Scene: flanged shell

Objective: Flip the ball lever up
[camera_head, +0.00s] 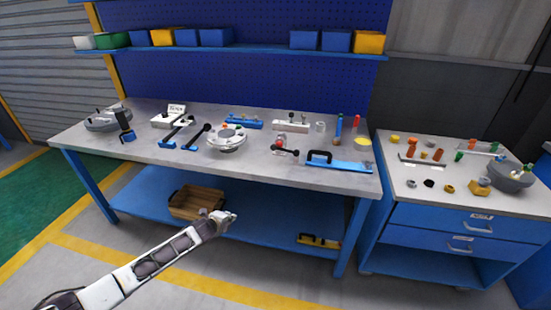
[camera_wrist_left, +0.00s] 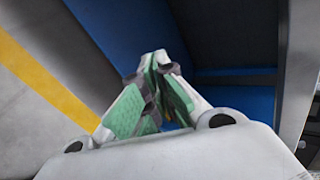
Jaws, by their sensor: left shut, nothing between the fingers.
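Several levers are on the bench top in the head view. Two black levers with ball ends, one (camera_head: 177,131) and another (camera_head: 197,137), stand tilted on blue bases left of the round grey flanged shell (camera_head: 228,139). A small lever with a red ball (camera_head: 278,147) lies low, right of the shell. I cannot tell which one the task names. My left gripper (camera_head: 230,216) is shut and empty, in front of the bench and apart from every lever. In the left wrist view its green-padded fingers (camera_wrist_left: 158,62) meet at the tips. My right gripper is out of view.
The bench top (camera_head: 95,150) has a bare strip along its front edge. A blue handled fixture (camera_head: 340,164) lies at its right front. A wooden crate (camera_head: 197,203) sits on the lower shelf. A blue drawer cabinet (camera_head: 450,222) stands right, with small parts on top.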

